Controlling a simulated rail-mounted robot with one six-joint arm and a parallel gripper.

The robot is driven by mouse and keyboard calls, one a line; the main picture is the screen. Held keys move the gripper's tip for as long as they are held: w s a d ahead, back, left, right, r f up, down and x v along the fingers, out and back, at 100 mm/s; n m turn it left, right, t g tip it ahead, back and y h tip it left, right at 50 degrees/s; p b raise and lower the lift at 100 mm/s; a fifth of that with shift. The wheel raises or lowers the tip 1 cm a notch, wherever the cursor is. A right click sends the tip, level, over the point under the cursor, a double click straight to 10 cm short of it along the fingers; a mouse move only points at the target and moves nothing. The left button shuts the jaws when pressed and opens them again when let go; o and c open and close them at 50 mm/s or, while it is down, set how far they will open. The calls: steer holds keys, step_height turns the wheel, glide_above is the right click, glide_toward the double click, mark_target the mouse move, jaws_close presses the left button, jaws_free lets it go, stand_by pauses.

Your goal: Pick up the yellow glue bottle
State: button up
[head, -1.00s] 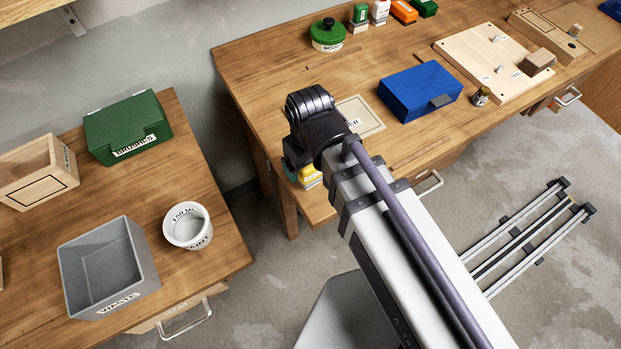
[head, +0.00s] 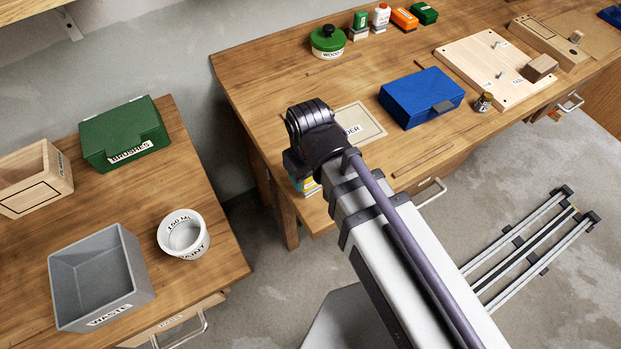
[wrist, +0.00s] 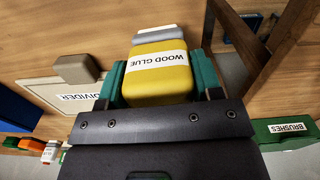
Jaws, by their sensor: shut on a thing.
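The yellow glue bottle (wrist: 158,88), with a white WOOD GLUE label, fills the space between my gripper's (wrist: 160,76) green finger pads in the wrist view. A pad lies against each side of it, so the gripper is shut on the bottle. A grey and white part shows beyond its far end. In the head view my arm's dark wrist hides most of the gripper (head: 304,186) and the bottle. They are at the left front corner of the workbench. Whether the bottle touches the wood cannot be told.
A DIVIDER panel (head: 362,124), a blue box (head: 420,97) and a green-lidded WOOD pot (head: 328,42) are on the bench (head: 270,86). A separate left table holds a green BRUSHES box (head: 124,133), a white paint pot (head: 184,235) and a grey WASTE bin (head: 99,280).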

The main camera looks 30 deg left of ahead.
step_height(320, 180, up, 10)
steer(key=p, duration=1)
steer(key=shift+r, duration=0.15)
